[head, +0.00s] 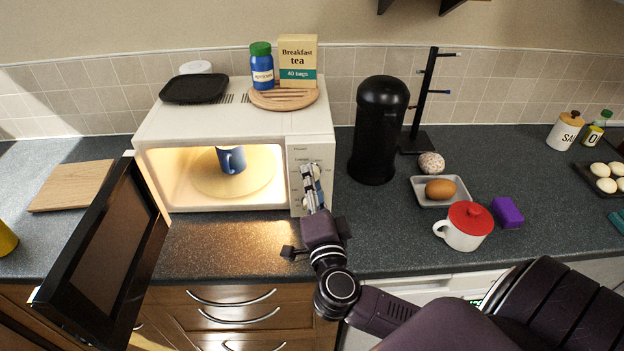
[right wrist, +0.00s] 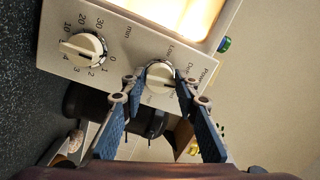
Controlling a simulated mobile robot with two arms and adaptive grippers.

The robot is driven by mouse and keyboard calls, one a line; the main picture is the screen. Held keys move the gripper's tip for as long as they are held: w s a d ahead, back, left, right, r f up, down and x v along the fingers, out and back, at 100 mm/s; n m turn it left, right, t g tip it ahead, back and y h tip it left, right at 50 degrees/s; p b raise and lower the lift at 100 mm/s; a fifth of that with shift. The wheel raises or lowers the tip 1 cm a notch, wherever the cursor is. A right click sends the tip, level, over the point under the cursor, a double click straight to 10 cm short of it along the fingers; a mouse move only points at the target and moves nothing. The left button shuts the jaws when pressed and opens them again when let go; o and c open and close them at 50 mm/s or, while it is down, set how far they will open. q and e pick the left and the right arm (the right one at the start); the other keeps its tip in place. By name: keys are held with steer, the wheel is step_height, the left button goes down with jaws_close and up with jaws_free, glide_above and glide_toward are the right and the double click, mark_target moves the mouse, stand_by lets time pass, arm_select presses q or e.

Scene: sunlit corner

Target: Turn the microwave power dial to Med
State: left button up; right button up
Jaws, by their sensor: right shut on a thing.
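The white microwave (head: 290,118) stands on the counter with its door (head: 105,255) swung open to the left. Its control panel is on the right side of the front. My right gripper (head: 311,178) is at this panel. In the right wrist view the power dial (right wrist: 160,76), a round cream knob, sits between the fingertips of my right gripper (right wrist: 155,85), which is shut on it. The fingers cover some markings around the dial, and I cannot tell its setting. The timer dial (right wrist: 83,48) is clear of the gripper. My left gripper is out of view.
A blue mug (head: 231,160) stands inside the lit microwave. A black bin-like canister (head: 379,130), a tray (head: 425,184) with a brown egg-like item and a red-lidded white pot (head: 463,227) stand to the right. A wooden board (head: 72,186) lies at left.

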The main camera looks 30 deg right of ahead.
steer(key=shift+a+f+m+h+b, duration=0.1)
steer(key=shift+m+h+b, duration=0.05)
steer(key=shift+m, duration=1.2)
steer(key=shift+d+f+m+h+b, duration=0.1)
steer(key=shift+f+m+h+b, duration=0.1)
steer(key=shift+m, duration=1.1)
steer(key=shift+a+f+m+h+b, duration=0.1)
steer(key=shift+m+h, duration=0.05)
steer(key=shift+m, duration=1.2)
steer(key=o, duration=0.9)
steer(key=shift+o, duration=1.1)
steer(key=shift+r, duration=0.2)
steer(key=v, duration=1.2)
steer(key=shift+f, duration=0.1)
